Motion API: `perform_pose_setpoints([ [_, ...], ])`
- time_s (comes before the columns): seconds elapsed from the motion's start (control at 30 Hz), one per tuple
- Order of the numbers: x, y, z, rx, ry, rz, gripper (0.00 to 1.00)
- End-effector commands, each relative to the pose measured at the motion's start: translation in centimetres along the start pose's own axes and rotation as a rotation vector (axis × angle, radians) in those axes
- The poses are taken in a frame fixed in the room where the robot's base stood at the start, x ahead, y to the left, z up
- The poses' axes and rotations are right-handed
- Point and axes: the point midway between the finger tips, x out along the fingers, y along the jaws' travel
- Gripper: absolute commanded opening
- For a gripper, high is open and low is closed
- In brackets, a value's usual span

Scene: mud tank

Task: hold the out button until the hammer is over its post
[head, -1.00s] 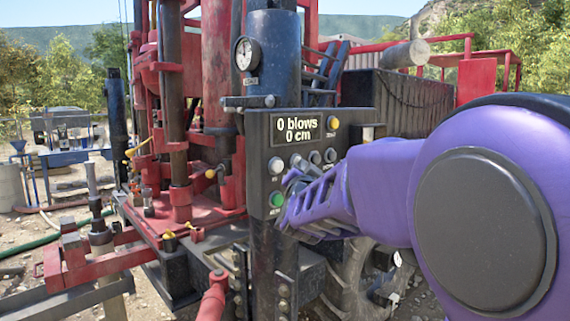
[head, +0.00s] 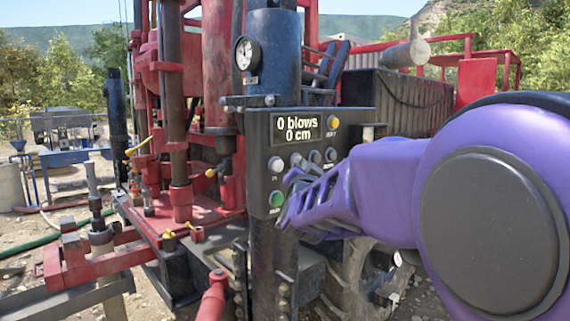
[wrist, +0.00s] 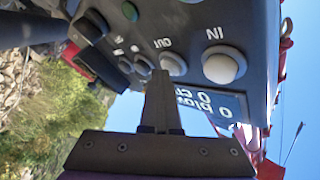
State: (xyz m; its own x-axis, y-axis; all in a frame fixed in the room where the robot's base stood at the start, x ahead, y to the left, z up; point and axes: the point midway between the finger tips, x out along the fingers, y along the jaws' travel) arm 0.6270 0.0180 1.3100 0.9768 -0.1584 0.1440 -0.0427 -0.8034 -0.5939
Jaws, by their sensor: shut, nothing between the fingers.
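The OUT button (wrist: 173,64) is a pale round button on the dark control panel (head: 262,134), labelled OUT in the wrist view. My gripper (wrist: 160,76) is shut and empty, its tip overlapping the lower edge of OUT in that view; whether it touches or presses cannot be told. In the head view my gripper (head: 288,180) is at the panel's front, just below the pale button row. The IN button (wrist: 222,66) sits beside OUT. A short upright post-like rod (head: 96,205) stands at the rig's left. I cannot tell for certain which part is the hammer.
The panel display (head: 298,128) reads 0 blows, 0 cm. A green button (head: 276,199) is below the row, a yellow one (head: 333,122) at upper right. The red rig (head: 180,205) fills the left, with a gauge (head: 246,54) above the panel.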

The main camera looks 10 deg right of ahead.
Motion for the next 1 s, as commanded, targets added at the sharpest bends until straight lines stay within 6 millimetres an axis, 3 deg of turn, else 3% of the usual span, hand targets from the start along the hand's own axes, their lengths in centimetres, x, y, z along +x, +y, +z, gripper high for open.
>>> perform_pose_setpoints([
  [0.67,-1.3,1.1,-0.9,0.000,0.001,0.000,0.00],
  [1.0,-3.6,2.8,-2.4,0.001,0.003,-0.001,0.00],
])
